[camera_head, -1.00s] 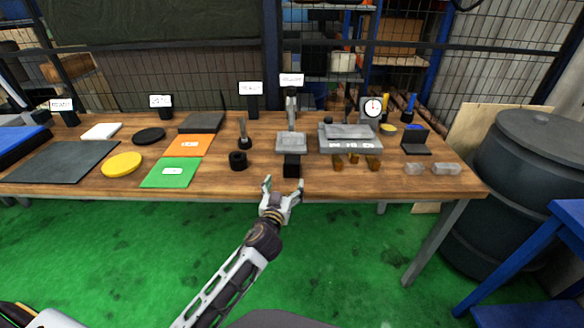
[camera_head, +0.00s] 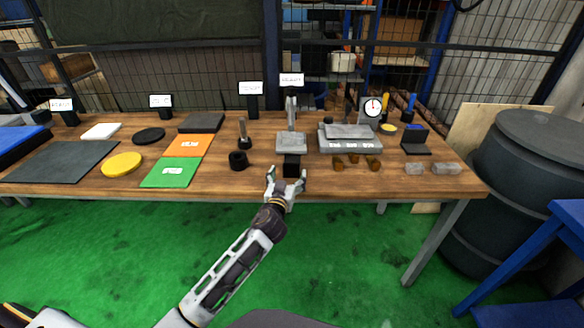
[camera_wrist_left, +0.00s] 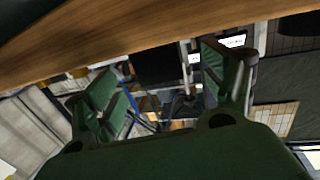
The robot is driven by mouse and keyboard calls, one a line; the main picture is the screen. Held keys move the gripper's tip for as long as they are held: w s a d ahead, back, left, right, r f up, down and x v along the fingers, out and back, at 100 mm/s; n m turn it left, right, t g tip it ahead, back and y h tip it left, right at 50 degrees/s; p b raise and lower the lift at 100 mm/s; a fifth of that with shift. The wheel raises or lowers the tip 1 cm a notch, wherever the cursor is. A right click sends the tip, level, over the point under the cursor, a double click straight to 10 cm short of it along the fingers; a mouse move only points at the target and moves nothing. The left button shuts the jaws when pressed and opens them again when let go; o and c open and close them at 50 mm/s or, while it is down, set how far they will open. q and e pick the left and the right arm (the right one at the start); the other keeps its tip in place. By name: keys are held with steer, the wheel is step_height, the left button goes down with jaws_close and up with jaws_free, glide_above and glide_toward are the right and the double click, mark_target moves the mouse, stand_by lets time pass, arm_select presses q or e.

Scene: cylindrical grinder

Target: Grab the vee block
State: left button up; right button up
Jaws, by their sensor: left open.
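A small black block (camera_head: 291,166), which looks like the vee block, sits at the front edge of the wooden table, in front of a grey stand. My left gripper (camera_head: 286,179) is open at the table's front edge, with its fingertips on either side of the block's near face. In the left wrist view the dark block (camera_wrist_left: 158,63) shows between and beyond the two green-padded fingers. I cannot tell whether either finger touches it. My right gripper does not show.
A black ring-shaped piece (camera_head: 238,160) stands to the left of the block. Several small brass pieces stand to the right, before a grey plate set (camera_head: 349,145). A grey stand (camera_head: 291,143) is right behind the block. Green (camera_head: 170,181) and orange mats lie further left.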

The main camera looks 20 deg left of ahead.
mark_target(291, 169)
arm_select(q)
steer(key=shift+w, duration=0.1)
steer(key=shift+w+a+f, duration=0.1)
steer(key=shift+w+f, duration=0.05)
steer(key=shift+w, duration=1.1)
steer(key=shift+w+a+f, duration=0.1)
steer(key=shift+w, duration=1.15)
jaws_close()
steer(key=shift+d+r, duration=0.1)
steer(key=shift+r, duration=0.15)
